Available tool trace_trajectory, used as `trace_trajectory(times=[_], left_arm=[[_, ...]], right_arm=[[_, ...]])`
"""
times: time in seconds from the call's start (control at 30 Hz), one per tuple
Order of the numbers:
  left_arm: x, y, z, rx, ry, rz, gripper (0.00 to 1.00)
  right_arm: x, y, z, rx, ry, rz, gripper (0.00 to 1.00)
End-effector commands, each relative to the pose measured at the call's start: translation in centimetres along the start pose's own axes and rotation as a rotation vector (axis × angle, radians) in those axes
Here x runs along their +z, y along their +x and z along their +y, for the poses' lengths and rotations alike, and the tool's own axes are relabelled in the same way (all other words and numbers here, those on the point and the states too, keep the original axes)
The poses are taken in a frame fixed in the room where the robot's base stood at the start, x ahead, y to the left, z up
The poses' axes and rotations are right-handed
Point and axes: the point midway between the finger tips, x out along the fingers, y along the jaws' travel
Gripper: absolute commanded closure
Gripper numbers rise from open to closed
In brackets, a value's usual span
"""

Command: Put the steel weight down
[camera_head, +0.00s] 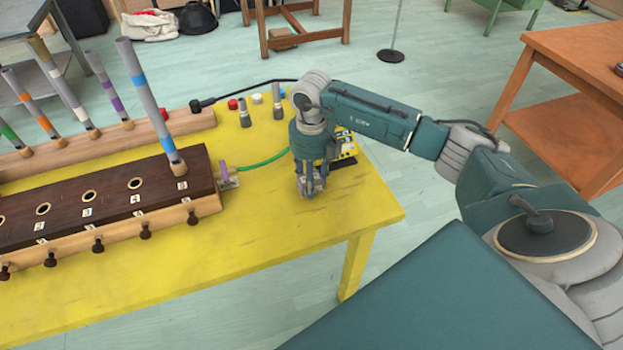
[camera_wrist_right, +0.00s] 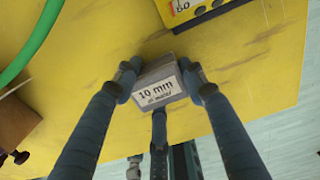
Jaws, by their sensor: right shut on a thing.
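The steel weight shows in the right wrist view as a small grey block (camera_wrist_right: 157,85) with a white label reading "10 mm of water". My right gripper (camera_head: 311,190) points down over the right end of the yellow table (camera_head: 340,215). Its fingers, also in the right wrist view (camera_wrist_right: 158,88), are shut on the block from both sides. In the head view the block is mostly hidden by the fingers. The block is low over the table; I cannot tell whether it touches the top. My left gripper is not in view.
A yellow device (camera_wrist_right: 185,10) stands just beyond the block. A green hose (camera_head: 262,162) runs from the dark wooden chest (camera_head: 110,215) towards the gripper. Striped tubes (camera_head: 150,105) stand at left. The table's front right corner is bare.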

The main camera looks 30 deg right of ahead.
Motion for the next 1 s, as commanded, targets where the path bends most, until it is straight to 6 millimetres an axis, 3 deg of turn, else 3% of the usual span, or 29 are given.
trace_trajectory(times=[0.03,0.07,0.13,0.57,1.0], left_arm=[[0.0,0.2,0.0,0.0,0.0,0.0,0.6],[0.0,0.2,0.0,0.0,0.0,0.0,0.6],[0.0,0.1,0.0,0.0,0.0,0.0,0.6],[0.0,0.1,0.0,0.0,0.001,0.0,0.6],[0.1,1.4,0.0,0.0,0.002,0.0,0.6]], right_arm=[[0.0,0.2,0.0,0.0,0.0,-0.001,0.95],[0.0,0.2,0.0,0.0,0.0,0.0,0.55],[0.0,0.2,0.0,0.0,0.0,0.0,0.41],[0.1,-0.9,0.0,0.0,0.0,-0.003,0.4],[0.1,-9.6,0.0,0.001,0.0,-0.005,0.4]])
